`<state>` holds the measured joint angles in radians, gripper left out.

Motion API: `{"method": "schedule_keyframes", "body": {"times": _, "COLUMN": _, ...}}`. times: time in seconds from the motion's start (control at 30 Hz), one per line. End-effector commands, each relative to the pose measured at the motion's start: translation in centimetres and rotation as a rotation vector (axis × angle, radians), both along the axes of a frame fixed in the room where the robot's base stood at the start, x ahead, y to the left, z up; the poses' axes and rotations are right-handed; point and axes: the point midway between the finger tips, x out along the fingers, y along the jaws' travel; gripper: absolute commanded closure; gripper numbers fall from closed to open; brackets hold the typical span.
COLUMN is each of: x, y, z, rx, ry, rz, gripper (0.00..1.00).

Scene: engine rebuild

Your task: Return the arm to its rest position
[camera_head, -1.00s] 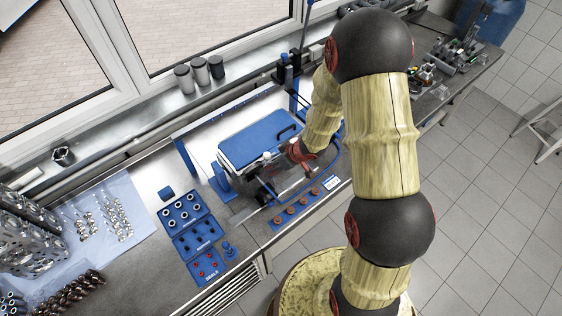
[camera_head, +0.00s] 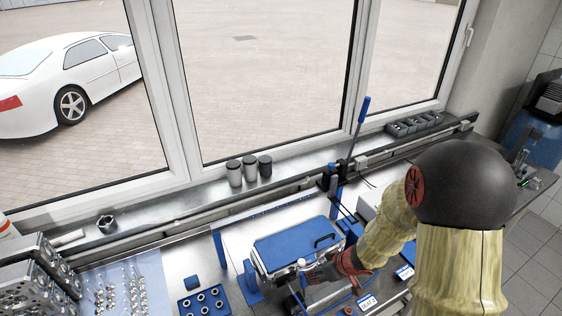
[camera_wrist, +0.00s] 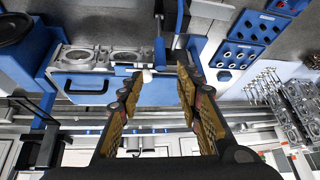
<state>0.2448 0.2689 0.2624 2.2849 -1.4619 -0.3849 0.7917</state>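My arm reaches in from the right of the head view, over the workbench. My gripper (camera_wrist: 158,82) is open in the wrist view, its two tan-padded fingers apart with nothing held between them. In the head view the gripper (camera_head: 312,286) is low, close to the front of a blue-topped fixture (camera_head: 295,250) and partly hard to make out. The wrist view shows a blue fixture with round metal bores (camera_wrist: 100,57) beyond the left finger. A blue handle (camera_wrist: 159,50) shows beyond the gap between the fingers.
A blue tray with metal rings (camera_head: 204,301) lies left of the fixture. Metal engine parts (camera_head: 35,270) stand at the far left. Grey cylinders (camera_head: 249,170) stand on the window sill (camera_head: 300,174). A blue lever (camera_head: 359,124) rises behind the fixture.

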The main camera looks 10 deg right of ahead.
Motion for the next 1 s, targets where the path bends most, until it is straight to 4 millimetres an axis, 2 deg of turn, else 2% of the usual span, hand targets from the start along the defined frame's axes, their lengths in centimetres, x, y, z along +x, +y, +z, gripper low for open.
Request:
{"method": "schedule_keyframes", "body": {"times": 0.1, "x": 0.0, "y": -0.2, "z": -0.1, "rx": -0.020, "ry": -0.005, "rz": 0.022, "gripper": 0.65}}
{"method": "schedule_keyframes", "body": {"times": 0.17, "x": -0.2, "y": -1.2, "z": -0.5, "rx": -0.068, "ry": -0.002, "rz": 0.037, "gripper": 0.65}}
{"method": "schedule_keyframes", "body": {"times": 0.27, "x": -0.7, "y": -3.9, "z": -1.3, "rx": -0.169, "ry": 0.023, "rz": 0.006, "gripper": 0.65}}
{"method": "schedule_keyframes", "body": {"times": 0.37, "x": -2.1, "y": -7.4, "z": -1.7, "rx": -0.282, "ry": 0.079, "rz": -0.066, "gripper": 0.65}}
{"method": "schedule_keyframes", "body": {"times": 0.5, "x": -4.3, "y": -11.5, "z": -0.1, "rx": -0.412, "ry": 0.144, "rz": -0.188, "gripper": 0.65}}
{"method": "schedule_keyframes", "body": {"times": 0.6, "x": -6.5, "y": -13.2, "z": 1.1, "rx": -0.473, "ry": 0.194, "rz": -0.278, "gripper": 0.65}}
{"method": "schedule_keyframes", "body": {"times": 0.77, "x": -10.4, "y": -13.1, "z": 2.8, "rx": -0.493, "ry": 0.266, "rz": -0.407, "gripper": 0.65}}
{"method": "schedule_keyframes", "body": {"times": 0.87, "x": -12.9, "y": -11.7, "z": 3.3, "rx": -0.460, "ry": 0.301, "rz": -0.467, "gripper": 0.65}}
{"method": "schedule_keyframes", "body": {"times": 1.0, "x": -15.9, "y": -8.6, "z": 3.5, "rx": -0.379, "ry": 0.325, "rz": -0.519, "gripper": 0.65}}
